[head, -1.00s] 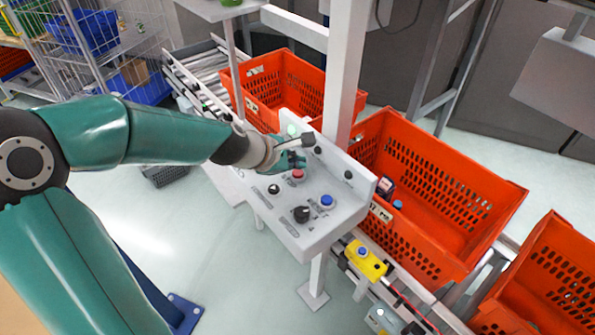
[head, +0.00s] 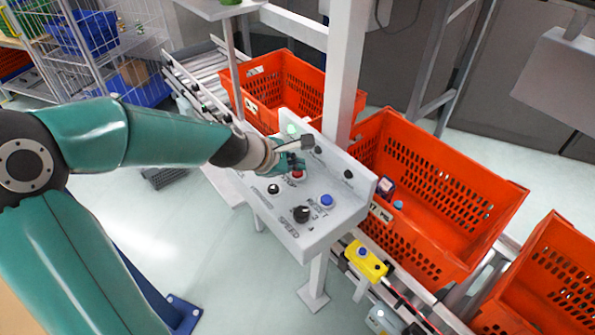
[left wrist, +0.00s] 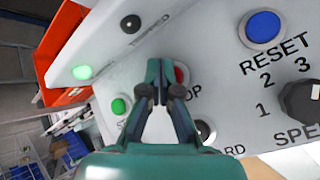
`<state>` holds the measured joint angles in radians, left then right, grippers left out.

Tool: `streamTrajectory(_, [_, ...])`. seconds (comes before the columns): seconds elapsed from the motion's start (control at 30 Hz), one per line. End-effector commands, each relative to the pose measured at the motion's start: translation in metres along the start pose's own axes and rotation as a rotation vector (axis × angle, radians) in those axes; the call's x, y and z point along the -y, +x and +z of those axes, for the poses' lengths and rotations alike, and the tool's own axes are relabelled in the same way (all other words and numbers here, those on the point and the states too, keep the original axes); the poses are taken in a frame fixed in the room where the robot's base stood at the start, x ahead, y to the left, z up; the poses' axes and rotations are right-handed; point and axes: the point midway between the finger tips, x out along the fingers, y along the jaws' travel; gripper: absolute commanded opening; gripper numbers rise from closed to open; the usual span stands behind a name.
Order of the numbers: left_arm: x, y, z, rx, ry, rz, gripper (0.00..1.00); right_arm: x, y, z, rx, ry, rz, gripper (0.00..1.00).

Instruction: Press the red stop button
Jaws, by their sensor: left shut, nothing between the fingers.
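The red stop button (head: 298,175) sits on the sloped grey control panel (head: 324,222), left of the blue reset button. In the left wrist view the red button (left wrist: 181,74) shows only as a sliver, with most of it hidden behind my fingers, beside the letters "OP". My left gripper (head: 291,165) is shut and empty, with its fingertips right at the red button. In the left wrist view the closed fingertips (left wrist: 160,72) overlap the button's edge; I cannot tell if they touch it. My right gripper is not in view.
The panel also carries a blue reset button (head: 327,200), a black speed knob (head: 301,214), a black button (head: 273,188) and a green button (left wrist: 121,106). A white post (head: 346,75) rises behind. Orange totes (head: 440,190) line the conveyor. A yellow box (head: 365,261) sits below.

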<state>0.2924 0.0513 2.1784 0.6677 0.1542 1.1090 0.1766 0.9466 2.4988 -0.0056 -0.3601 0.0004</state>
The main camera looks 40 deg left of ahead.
Motion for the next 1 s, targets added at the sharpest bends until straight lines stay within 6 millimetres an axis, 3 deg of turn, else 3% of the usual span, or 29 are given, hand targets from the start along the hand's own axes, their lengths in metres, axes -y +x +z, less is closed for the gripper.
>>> streamTrajectory(1.0, [0.0048,0.0063,-0.005,-0.001,0.0,-0.001,0.0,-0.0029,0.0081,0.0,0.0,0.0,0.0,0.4])
